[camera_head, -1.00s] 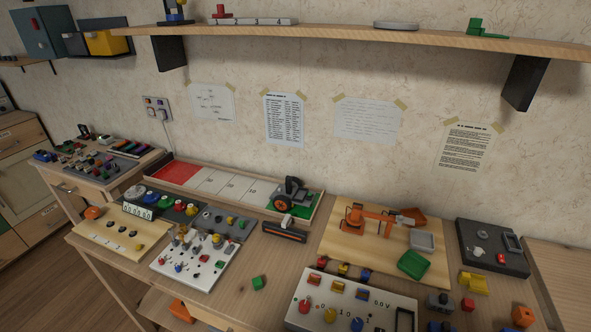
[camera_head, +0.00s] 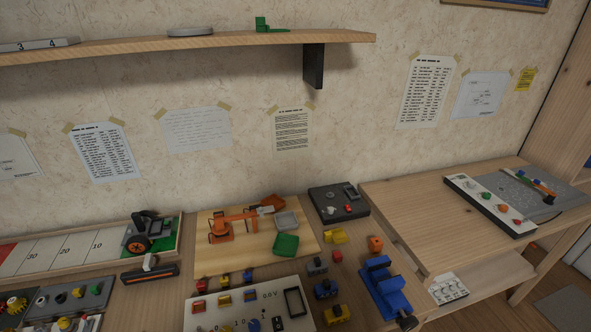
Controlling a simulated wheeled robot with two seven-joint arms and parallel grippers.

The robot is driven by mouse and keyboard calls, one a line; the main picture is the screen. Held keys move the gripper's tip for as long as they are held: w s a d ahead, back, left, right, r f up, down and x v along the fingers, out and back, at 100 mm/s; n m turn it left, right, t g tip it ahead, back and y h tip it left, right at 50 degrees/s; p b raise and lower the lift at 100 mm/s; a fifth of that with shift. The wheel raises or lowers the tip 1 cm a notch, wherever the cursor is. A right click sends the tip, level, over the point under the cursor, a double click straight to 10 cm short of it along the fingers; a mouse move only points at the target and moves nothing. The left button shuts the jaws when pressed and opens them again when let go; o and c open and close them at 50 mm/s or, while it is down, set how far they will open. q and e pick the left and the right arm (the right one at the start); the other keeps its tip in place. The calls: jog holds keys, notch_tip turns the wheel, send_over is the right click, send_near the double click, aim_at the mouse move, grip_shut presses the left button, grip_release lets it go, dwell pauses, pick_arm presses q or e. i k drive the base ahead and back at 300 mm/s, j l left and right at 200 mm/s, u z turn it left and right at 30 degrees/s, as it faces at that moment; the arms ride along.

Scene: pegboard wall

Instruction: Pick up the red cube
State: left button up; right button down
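A small red cube (camera_head: 337,256) sits on the workbench, right of the middle of the head view. A yellow piece (camera_head: 335,236) lies just behind it and a grey block (camera_head: 317,266) just to its left in the picture. Neither of my grippers shows in the head view.
A blue vise-like fixture (camera_head: 384,290) stands right of the cube, and a white panel (camera_head: 240,312) is at front left. A second table (camera_head: 430,210) on the right is partly clear.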

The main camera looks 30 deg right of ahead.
aim_at(337, 257)
jog(key=j+z, duration=0.1)
jog(key=z, duration=1.25)
jog(key=k+l, duration=0.05)
